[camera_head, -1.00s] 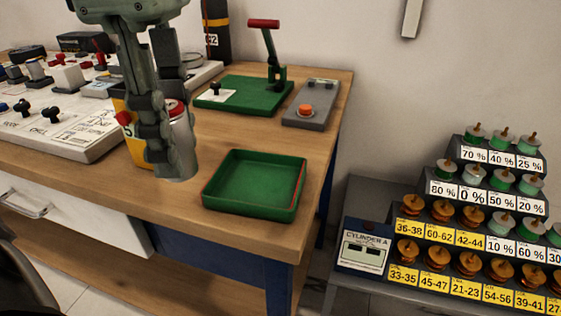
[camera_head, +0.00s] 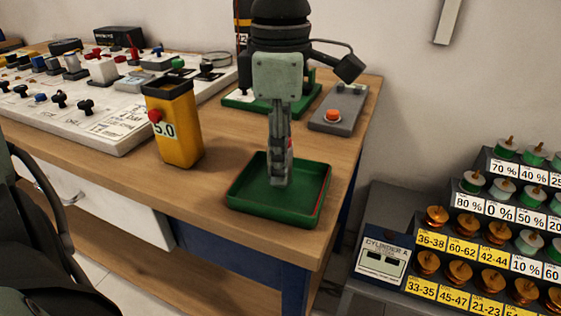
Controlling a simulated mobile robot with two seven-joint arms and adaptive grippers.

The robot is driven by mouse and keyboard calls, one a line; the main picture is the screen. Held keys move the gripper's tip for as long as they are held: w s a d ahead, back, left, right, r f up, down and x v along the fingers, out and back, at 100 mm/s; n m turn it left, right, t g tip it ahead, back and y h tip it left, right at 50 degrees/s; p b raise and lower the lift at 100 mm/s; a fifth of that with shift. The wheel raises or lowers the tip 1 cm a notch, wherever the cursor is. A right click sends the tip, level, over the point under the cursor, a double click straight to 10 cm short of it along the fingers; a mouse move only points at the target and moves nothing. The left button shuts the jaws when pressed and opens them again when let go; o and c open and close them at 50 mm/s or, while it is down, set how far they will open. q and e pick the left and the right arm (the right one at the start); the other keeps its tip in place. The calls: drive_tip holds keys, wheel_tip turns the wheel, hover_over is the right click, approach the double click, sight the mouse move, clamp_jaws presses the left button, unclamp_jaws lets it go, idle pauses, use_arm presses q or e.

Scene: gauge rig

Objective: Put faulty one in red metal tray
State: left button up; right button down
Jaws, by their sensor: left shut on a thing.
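My left gripper (camera_head: 280,170) comes down from the top of the picture over the tray (camera_head: 258,213). It is shut on a silver cylinder with a red top (camera_head: 290,160); the fingers hide most of it, and only a narrow strip shows. The fingertips are within the tray's outline, low near its floor; I cannot tell whether the cylinder touches it. The tray is green, with a thin red line along its rim, and stands near the table's front right corner. No red tray is in view. My right gripper is not in view.
A yellow block marked 5.0 with a red knob (camera_head: 177,130) stands left of the tray. A grey box with an orange button (camera_head: 338,108) is behind it. A white control panel (camera_head: 90,120) fills the back left. A rack of labelled spools (camera_head: 480,230) stands at the right.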

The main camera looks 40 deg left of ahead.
use_arm(q)
drive_tip(key=shift+f, duration=0.8)
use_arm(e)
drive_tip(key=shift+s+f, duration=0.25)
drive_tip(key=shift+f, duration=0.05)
use_arm(q)
drive_tip(key=shift+f, duration=0.1)
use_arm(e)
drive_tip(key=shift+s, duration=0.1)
use_arm(q)
drive_tip(key=o, duration=1.1)
drive_tip(key=shift+o, duration=0.2)
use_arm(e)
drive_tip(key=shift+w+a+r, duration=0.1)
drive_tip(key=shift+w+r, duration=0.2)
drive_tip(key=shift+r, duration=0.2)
